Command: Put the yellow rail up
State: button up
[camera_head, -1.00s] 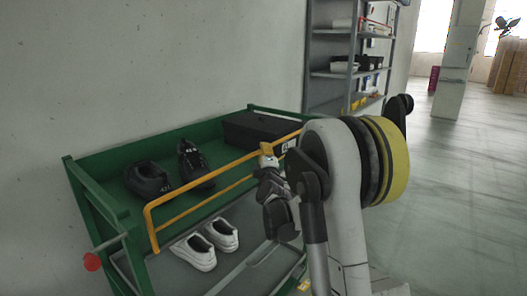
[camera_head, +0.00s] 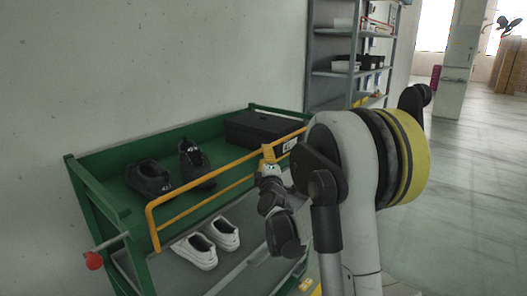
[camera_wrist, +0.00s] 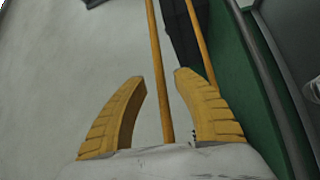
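The yellow rail (camera_head: 210,176) runs along the front of the green cart's upper shelf. It stands raised, with a top bar and a lower bar. My gripper (camera_head: 268,153) is at the rail's right part, in front of the black box. In the wrist view the rail's bar (camera_wrist: 156,55) passes between the two yellow fingers of my gripper (camera_wrist: 160,76), which are apart. A gap shows on both sides of the bar. My arm hides the rail's right end and the cart's right front.
The green cart (camera_head: 88,192) holds two black shoes (camera_head: 150,180) and a black box (camera_head: 258,128) on top, and white shoes (camera_head: 196,252) below. A red knob (camera_head: 93,260) sticks out at the left. A grey shelf rack (camera_head: 333,74) stands behind. Open floor lies right.

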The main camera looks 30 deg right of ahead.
jog(key=r+v, duration=0.1)
jog(key=v, duration=0.6)
jog(key=shift+f, duration=0.5)
jog(key=shift+a, duration=0.2)
jog(key=s+a+m+g+y, duration=0.1)
jog(key=s+a+y, duration=0.2)
jog(key=a, duration=0.4)
jog(key=s+a+f+m+g+y, duration=0.1)
jog(key=s+a+g+y, duration=0.15)
jog(key=a, duration=0.35)
jog(key=s+a+m+g+y, duration=0.1)
jog(key=s+a+m+y, duration=0.2)
jog(key=a, duration=0.4)
jog(key=s+a+f+m+g, duration=0.1)
jog(key=s+f+m+g, duration=0.2)
jog(key=s, duration=0.7)
jog(key=s+a+f+m+g+b, duration=0.1)
jog(key=s+a+f+m+g, duration=0.1)
jog(key=s+f, duration=0.4)
jog(key=s+m+g, duration=0.1)
jog(key=s, duration=0.3)
jog(key=shift+s, duration=0.15)
